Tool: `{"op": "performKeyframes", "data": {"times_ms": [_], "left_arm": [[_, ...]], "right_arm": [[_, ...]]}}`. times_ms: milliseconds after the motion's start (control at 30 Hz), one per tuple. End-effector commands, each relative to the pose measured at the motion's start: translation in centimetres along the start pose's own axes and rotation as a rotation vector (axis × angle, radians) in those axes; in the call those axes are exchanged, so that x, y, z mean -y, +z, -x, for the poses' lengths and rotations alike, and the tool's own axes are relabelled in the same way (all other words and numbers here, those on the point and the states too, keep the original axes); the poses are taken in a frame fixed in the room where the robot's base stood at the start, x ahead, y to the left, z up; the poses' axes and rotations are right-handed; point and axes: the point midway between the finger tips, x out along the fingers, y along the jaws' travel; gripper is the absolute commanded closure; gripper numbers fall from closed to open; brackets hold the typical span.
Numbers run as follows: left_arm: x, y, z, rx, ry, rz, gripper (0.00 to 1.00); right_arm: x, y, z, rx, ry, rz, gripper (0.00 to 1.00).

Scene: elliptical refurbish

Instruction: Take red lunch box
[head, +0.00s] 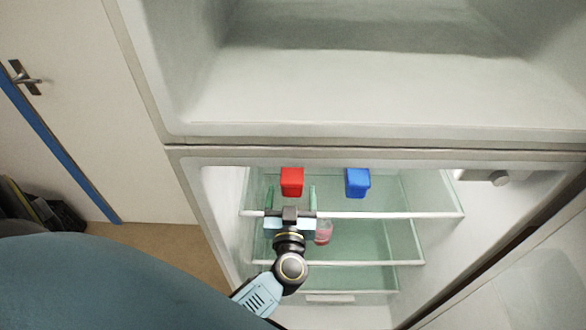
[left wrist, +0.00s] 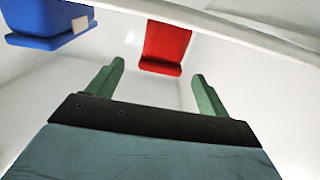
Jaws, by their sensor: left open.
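The red lunch box (head: 292,182) stands on the top glass shelf of the open fridge compartment. It also shows in the left wrist view (left wrist: 166,45), beyond the fingertips and near the middle. My left gripper (head: 290,192) reaches into the fridge with its green fingers on either side of the red box in the head view. In the left wrist view the left gripper (left wrist: 155,78) is open and empty, and the red box lies ahead of the gap between its fingers. My right gripper is not in view.
A blue box (head: 357,183) stands on the same shelf to the right, and in the left wrist view (left wrist: 48,22) at upper left. The glass shelf (head: 400,214) has a white front edge. A pinkish round item (head: 323,232) sits lower down. Fridge walls enclose the space.

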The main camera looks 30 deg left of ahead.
Motion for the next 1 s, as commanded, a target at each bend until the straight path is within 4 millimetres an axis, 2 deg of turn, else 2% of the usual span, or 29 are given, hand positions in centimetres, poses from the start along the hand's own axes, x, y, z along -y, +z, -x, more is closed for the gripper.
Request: {"op": "performKeyframes", "data": {"times_ms": [167,500,767,1000], "left_arm": [[0.0,-0.1,-1.2,-0.001,0.0,0.001,0.21],[0.1,-0.1,-5.7,0.0,0.001,0.001,0.21],[0.1,-0.1,-6.0,0.001,0.001,0.001,0.21],[0.1,-0.2,-6.0,0.001,0.001,0.001,0.5]], "right_arm": [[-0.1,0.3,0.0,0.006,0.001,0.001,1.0],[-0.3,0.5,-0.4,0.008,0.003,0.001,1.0],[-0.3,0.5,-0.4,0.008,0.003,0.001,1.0],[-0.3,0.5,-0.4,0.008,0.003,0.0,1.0]]}}
